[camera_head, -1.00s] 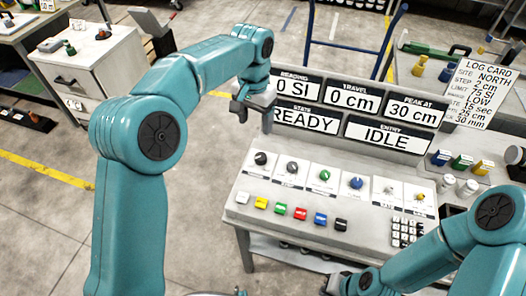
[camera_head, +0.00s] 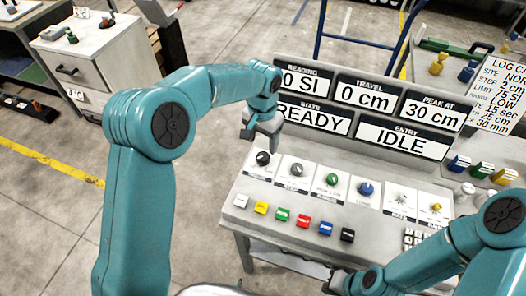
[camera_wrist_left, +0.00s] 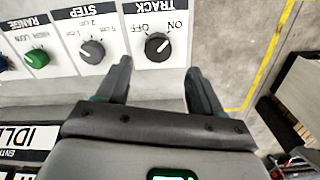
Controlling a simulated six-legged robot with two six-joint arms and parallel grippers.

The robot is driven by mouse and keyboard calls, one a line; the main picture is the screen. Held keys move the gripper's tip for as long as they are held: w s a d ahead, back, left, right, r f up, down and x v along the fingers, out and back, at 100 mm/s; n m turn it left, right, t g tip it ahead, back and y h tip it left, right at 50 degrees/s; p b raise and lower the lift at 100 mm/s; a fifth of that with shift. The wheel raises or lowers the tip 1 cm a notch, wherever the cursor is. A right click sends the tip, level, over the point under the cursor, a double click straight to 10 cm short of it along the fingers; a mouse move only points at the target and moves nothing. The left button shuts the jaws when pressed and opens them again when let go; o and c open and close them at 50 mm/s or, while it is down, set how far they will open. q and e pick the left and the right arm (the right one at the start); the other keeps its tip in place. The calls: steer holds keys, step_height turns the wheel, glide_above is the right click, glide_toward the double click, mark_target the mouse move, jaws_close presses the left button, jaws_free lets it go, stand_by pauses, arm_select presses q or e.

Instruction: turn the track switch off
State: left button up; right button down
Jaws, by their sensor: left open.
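The track switch is a black round knob (camera_head: 262,158) at the left end of the knob row on the sloped console (camera_head: 290,241). In the left wrist view the knob (camera_wrist_left: 157,46) sits on a white plate marked TRACK, ON and OFF, seen upside down. A pale mark on the knob seems to point toward the ON side. My left gripper (camera_head: 264,141) hangs just above and behind the knob in the head view. In the left wrist view its open fingers (camera_wrist_left: 158,82) lie either side of the knob's line, apart from it. My right gripper (camera_head: 352,282) is low by the console's front edge, partly hidden.
Grey STEP (camera_head: 296,169) and green RANGE (camera_head: 331,179) knobs stand beside the track knob. A row of coloured buttons (camera_head: 303,220) lies in front. Display panels (camera_head: 314,119) rise behind and read READY and IDLE. Open floor lies left of the console.

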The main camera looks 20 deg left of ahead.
mark_target(263, 156)
arm_select(q)
steer(key=f, duration=0.5)
steer(key=shift+s+d+f+p, duration=0.1)
steer(key=shift+s+f+p, duration=0.15)
steer(key=shift+p, duration=0.1)
steer(key=shift+w+f, duration=0.2)
steer(key=shift+f, duration=0.25)
steer(key=shift+s+d+r, duration=0.1)
steer(key=shift+s+r, duration=0.1)
steer(key=shift+s, duration=0.05)
steer(key=shift+w+f, duration=0.15)
steer(key=shift+w, duration=0.05)
steer(key=c, duration=1.1)
